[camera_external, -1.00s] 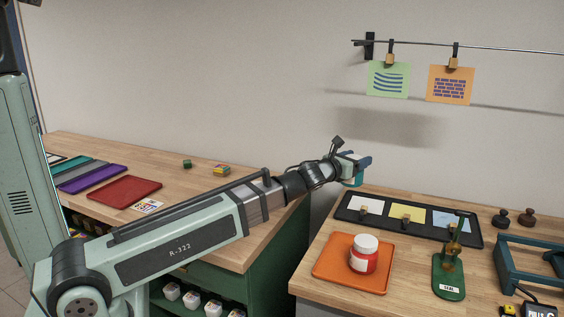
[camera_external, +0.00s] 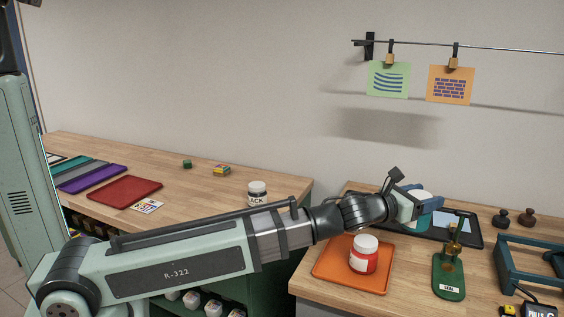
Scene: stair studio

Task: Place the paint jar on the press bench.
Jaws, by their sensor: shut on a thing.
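My gripper (camera_external: 424,206) is over the back of the right-hand bench (camera_external: 325,298), above the black tray. It is shut on a jar (camera_external: 418,194), of which a white top and some teal below show; the fingers and wrist hide much of it. I cannot tell whether the jar touches the tray. A red jar with a white lid (camera_external: 363,255) stands upright on an orange tray (camera_external: 325,274) on the same bench. Another white-lidded jar with a black label (camera_external: 257,193) stands on the left bench (camera_external: 210,205).
The black tray (camera_external: 462,240) holds coloured sheets, partly hidden by my gripper. A green stand with a brass-coloured tool (camera_external: 450,278), a blue frame (camera_external: 512,268) and two dark knobs (camera_external: 514,218) occupy the right side. A red tray (camera_external: 125,192) lies on the left bench.

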